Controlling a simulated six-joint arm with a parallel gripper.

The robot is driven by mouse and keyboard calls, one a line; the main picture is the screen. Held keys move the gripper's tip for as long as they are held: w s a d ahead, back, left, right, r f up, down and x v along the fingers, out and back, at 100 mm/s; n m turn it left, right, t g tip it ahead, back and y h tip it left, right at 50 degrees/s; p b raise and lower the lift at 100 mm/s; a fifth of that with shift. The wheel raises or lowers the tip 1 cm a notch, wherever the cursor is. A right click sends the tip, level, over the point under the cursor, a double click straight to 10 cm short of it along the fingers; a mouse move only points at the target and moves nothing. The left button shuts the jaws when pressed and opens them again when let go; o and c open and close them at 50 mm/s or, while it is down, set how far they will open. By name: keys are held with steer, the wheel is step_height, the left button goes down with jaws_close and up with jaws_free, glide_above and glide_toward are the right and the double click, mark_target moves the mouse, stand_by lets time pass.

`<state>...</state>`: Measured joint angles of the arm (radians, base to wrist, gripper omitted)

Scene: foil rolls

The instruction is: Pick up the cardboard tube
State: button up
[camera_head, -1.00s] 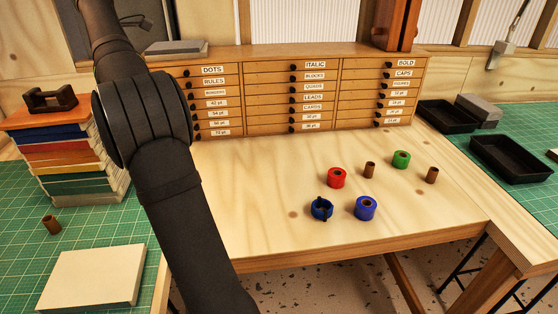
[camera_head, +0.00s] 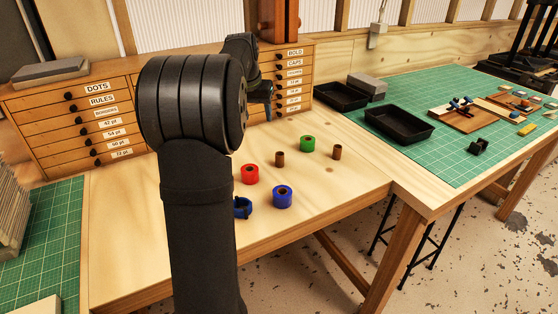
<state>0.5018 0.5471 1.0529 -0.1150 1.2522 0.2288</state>
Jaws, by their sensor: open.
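Two small brown cardboard tubes stand upright on the pale wooden table. One tube (camera_head: 280,159) is between the red roll (camera_head: 250,175) and the green roll (camera_head: 307,145). The other tube (camera_head: 337,152) is to the right of the green roll. A blue roll (camera_head: 282,197) stands nearer the front. A dark blue ring-like piece (camera_head: 243,208) is partly hidden by my arm. My gripper (camera_head: 266,108) shows small and dark behind my arm, in front of the drawer cabinet. It is open, empty and apart from the tubes; its fingers are hard to make out.
The drawer cabinet (camera_head: 100,120) stands along the table's back. Two black trays (camera_head: 399,126) and a grey block (camera_head: 368,88) are on the green mat (camera_head: 450,100) to the right. The table (camera_head: 345,195) is clear at the front right. My arm blocks its left part.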

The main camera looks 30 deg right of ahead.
steer(key=s+d+f+m, duration=0.2)
steer(key=s+d+m, duration=0.1)
steer(key=d, duration=0.1)
glide_above(280, 160)
step_height(280, 160, down, 10)
steer(key=shift+a+x, duration=0.2)
steer(key=shift+x, duration=1.3)
steer(key=shift+a+x, duration=0.2)
steer(key=shift+x, duration=1.35)
steer(key=shift+w, duration=0.1)
steer(key=c, duration=1)
